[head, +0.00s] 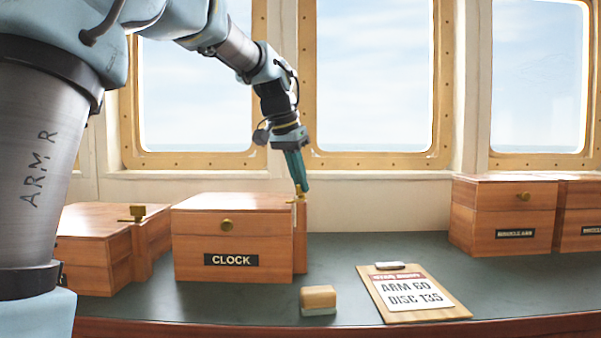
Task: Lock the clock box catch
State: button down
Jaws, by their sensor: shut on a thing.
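The clock box (190,262) is a wooden box left of centre in the head view. A small brass catch (297,200) sits at the top of that post. My gripper (299,190) points down from above and is shut on the brass catch. The fingertips partly hide the catch, so I cannot tell its exact turn.
Another wooden box (92,262) with a brass catch (131,214) stands at left, partly behind my arm. A small wood-topped block (318,299) and a clipboard (414,293) lie at the counter's front. More boxes (503,200) stand right. The green counter (385,245) between is clear.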

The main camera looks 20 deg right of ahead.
jog(key=m+g+p, duration=0.1)
jog(key=m, duration=0.1)
jog(key=m+g+p, duration=0.1)
jog(key=m+p, duration=0.1)
jog(key=m, duration=0.1)
jog(key=shift+w+r+m, duration=0.15)
jog(key=shift+w+m, duration=0.05)
jog(key=shift+m, duration=0.1)
jog(key=shift+w+m+g+p, duration=0.1)
jog(key=shift+m+g+p, duration=0.8)
jog(key=shift+m+p, duration=0.95)
jog(key=shift+m+b, duration=0.3)
jog(key=shift+m, duration=0.25)
jog(key=c, duration=1)
grip_release()
jog(key=v, duration=1)
jog(key=shift+r, duration=0.25)
jog(key=shift+w+a, duration=0.1)
